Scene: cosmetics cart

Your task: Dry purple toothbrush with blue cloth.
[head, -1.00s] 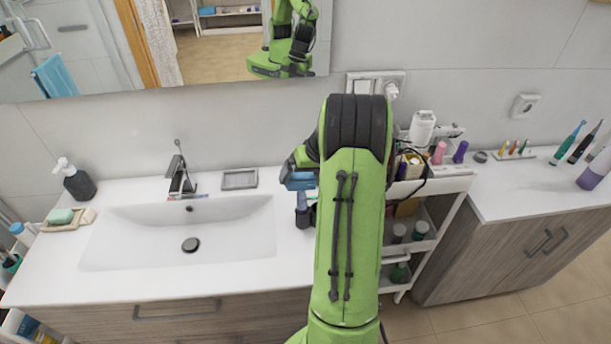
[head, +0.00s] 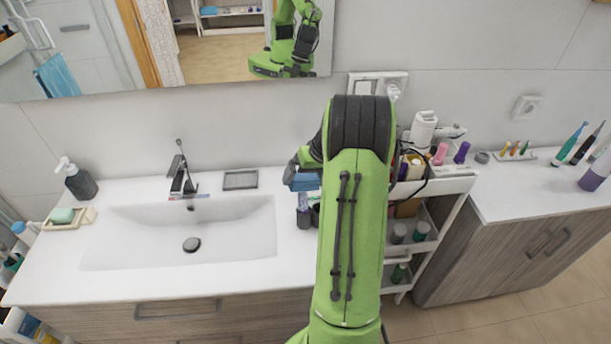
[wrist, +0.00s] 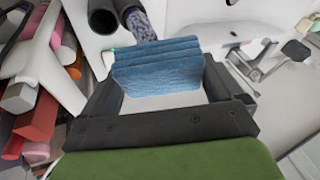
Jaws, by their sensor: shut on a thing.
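The blue cloth (wrist: 155,72) is folded into layers and held between the two dark fingers of my gripper (wrist: 163,84) in the wrist view. In the head view a corner of the blue cloth (head: 304,182) shows left of my arm, above the white counter. A purplish speckled item (wrist: 139,24) lies just beyond the cloth in the wrist view. In the head view a purplish item (head: 302,201) stands in a dark cup (head: 304,219) below the cloth. I cannot tell whether it is the purple toothbrush, or whether the cloth touches it.
The sink (head: 135,238) with its faucet (head: 180,172) is at the left. A white cart (head: 440,187) with several bottles stands right of my arm. Several brushes and a purple cup (head: 594,178) are on the right counter. The counter's front left is clear.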

